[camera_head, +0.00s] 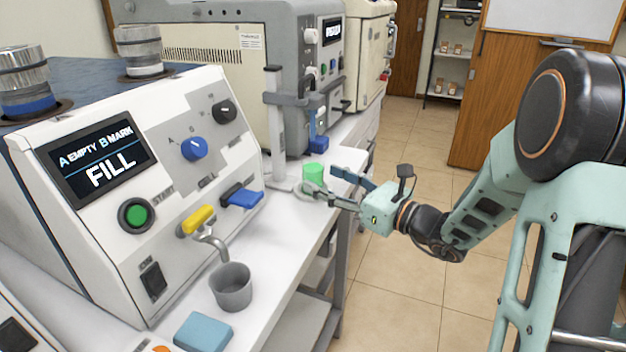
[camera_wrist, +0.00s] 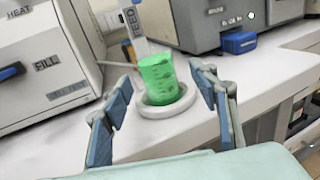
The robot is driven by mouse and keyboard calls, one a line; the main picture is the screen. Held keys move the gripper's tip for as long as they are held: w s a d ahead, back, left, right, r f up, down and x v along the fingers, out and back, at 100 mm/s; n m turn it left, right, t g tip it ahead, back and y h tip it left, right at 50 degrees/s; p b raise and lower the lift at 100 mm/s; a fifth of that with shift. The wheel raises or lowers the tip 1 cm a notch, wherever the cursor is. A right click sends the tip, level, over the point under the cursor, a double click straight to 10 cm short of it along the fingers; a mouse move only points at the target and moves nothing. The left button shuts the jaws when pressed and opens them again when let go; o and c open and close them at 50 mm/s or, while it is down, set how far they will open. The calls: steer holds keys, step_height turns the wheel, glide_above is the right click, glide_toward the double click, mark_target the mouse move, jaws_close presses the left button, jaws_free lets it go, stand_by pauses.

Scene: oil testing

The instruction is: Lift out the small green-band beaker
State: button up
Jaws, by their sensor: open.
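The green beaker (camera_wrist: 158,78) stands upright in a round white base (camera_wrist: 167,107) near the bench's front edge. It also shows in the head view (camera_head: 313,173), next to the foot of a grey upright stand. My gripper (camera_head: 337,186) reaches in from the right at bench height. In the wrist view my gripper (camera_wrist: 160,95) is open, with one blue-padded finger on each side of the beaker. The beaker appears just beyond the fingertips, and I see no contact. The whole beaker looks green, so I cannot make out a separate band.
A grey cup (camera_head: 231,287) stands under the spout of the FILL machine (camera_head: 130,180), beside a blue block (camera_head: 203,332). A grey upright stand (camera_head: 276,120) rises behind the beaker. Another machine (camera_head: 290,60) stands farther back. The floor right of the bench is open.

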mark_target(320, 177)
steer(key=x, duration=0.5)
steer(key=shift+s+r+b, duration=0.1)
steer(key=shift+s+b, duration=0.05)
steer(key=shift+b, duration=0.2)
steer(key=shift+c, duration=0.3)
steer(key=c, duration=1.3)
